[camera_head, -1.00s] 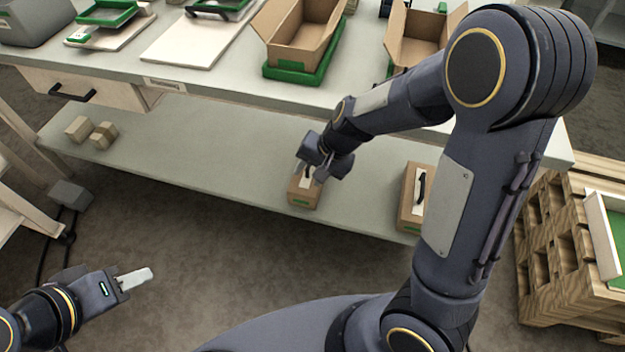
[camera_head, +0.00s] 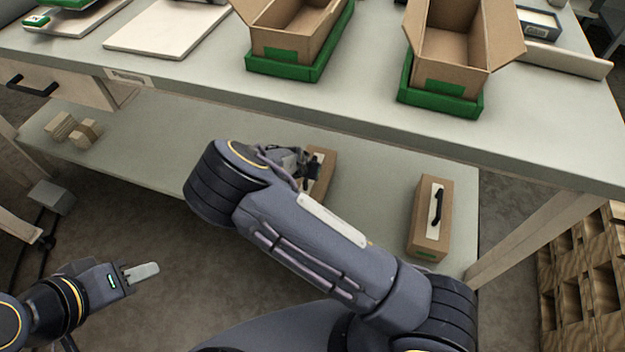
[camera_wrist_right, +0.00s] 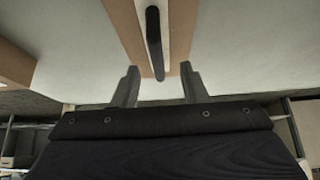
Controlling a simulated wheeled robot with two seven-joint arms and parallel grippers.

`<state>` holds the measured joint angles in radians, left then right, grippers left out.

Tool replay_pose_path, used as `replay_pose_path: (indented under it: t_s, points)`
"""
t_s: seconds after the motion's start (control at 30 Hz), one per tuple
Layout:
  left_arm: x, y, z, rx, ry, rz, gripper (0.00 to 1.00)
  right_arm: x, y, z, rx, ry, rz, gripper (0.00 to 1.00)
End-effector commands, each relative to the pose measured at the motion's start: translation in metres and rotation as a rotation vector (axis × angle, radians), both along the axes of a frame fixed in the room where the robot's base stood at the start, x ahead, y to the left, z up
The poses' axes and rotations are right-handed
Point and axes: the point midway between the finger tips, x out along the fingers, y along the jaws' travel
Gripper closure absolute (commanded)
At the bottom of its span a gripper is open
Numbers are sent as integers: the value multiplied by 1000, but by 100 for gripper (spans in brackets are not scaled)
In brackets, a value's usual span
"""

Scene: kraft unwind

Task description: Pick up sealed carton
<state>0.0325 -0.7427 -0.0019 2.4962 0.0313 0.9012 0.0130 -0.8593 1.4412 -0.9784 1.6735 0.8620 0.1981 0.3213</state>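A sealed brown carton (camera_head: 325,168) lies on the lower shelf, partly hidden behind my right arm and gripper. Its top, with a white strip and black handle (camera_wrist_right: 153,38), shows in the right wrist view. My right gripper (camera_wrist_right: 160,88) is open, its two fingers apart at the near end of that carton, roughly in line with its sides. I cannot tell if they touch it. A second sealed carton (camera_head: 431,222), with a black handle and green label, stands on the shelf to the right. My left gripper (camera_head: 142,272) is over the floor, away from both; its finger gap is not clear.
The bench top (camera_head: 380,130) overhangs the shelf (camera_head: 180,150). Two open cartons in green trays (camera_head: 285,68) (camera_head: 440,100) stand on it. Small blocks (camera_head: 75,129) sit at the shelf's left end. A bench leg (camera_head: 535,235) and wooden pallets (camera_head: 590,270) are at the right.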

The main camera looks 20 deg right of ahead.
Motion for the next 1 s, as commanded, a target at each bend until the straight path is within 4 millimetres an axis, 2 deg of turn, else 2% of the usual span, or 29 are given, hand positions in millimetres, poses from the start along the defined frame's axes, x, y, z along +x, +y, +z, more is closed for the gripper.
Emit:
replay_pose_path:
  t_s: [0.4,0.7,0.77,1.0]
  points:
    - [0,0,-22,0,0,0,64,29,-24,-44,1,2,-1,61]
    - [0,0,-23,0,0,0,64,32,-26,-47,1,2,1,61]
    - [0,0,-23,0,0,0,64,32,-26,-47,1,2,1,66]
    - [0,0,-23,0,0,0,64,32,-26,-47,1,2,1,97]
